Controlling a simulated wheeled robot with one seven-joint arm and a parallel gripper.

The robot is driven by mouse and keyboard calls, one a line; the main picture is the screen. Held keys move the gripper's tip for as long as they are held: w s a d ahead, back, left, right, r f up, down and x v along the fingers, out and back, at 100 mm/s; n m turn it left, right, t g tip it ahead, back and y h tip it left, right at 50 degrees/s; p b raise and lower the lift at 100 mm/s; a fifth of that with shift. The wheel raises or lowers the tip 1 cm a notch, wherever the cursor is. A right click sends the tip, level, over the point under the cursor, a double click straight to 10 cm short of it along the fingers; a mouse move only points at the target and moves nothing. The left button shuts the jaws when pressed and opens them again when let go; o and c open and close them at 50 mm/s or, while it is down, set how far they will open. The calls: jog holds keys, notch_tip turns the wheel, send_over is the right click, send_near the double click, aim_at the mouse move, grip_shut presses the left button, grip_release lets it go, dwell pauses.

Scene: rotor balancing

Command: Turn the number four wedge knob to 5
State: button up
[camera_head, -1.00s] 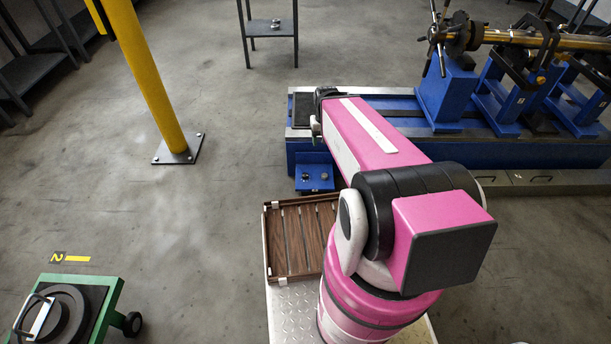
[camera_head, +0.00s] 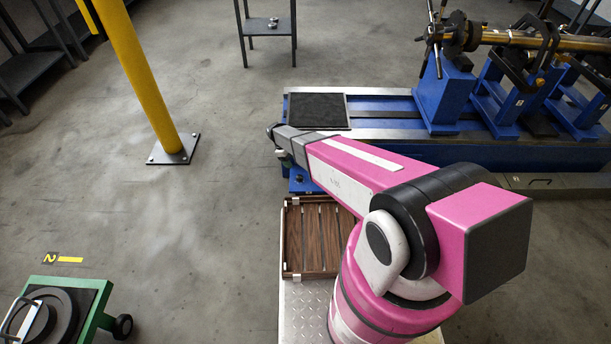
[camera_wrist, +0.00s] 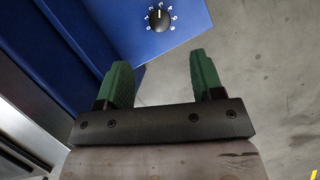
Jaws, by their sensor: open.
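A black round knob (camera_wrist: 159,20) with a white pointer line and a ring of white numerals sits on a blue panel (camera_wrist: 120,35) at the top of the wrist view. The pointer faces up in the picture; I cannot read surely which numeral it meets. My gripper (camera_wrist: 163,75) has two green fingers, spread apart and empty. The knob lies beyond the fingertips, apart from them, roughly centred between them. In the head view the blue panel (camera_head: 299,184) is mostly hidden behind my arm, and the knob and fingers cannot be made out there.
The blue machine bed (camera_head: 375,112) with a black mat (camera_head: 320,110) and a rotor shaft (camera_head: 560,41) stands behind my arm. A wooden slatted tray (camera_head: 318,270) is beside my arm's base. A yellow post (camera_head: 140,75) and green cart (camera_head: 95,318) stand left, with open floor between.

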aim_at(299, 176)
jog(key=x, duration=1.1)
jog(key=shift+w+a+f, duration=0.1)
jog(key=shift+a+f, duration=0.05)
jog(key=shift+f, duration=0.05)
jog(key=c, duration=0.9)
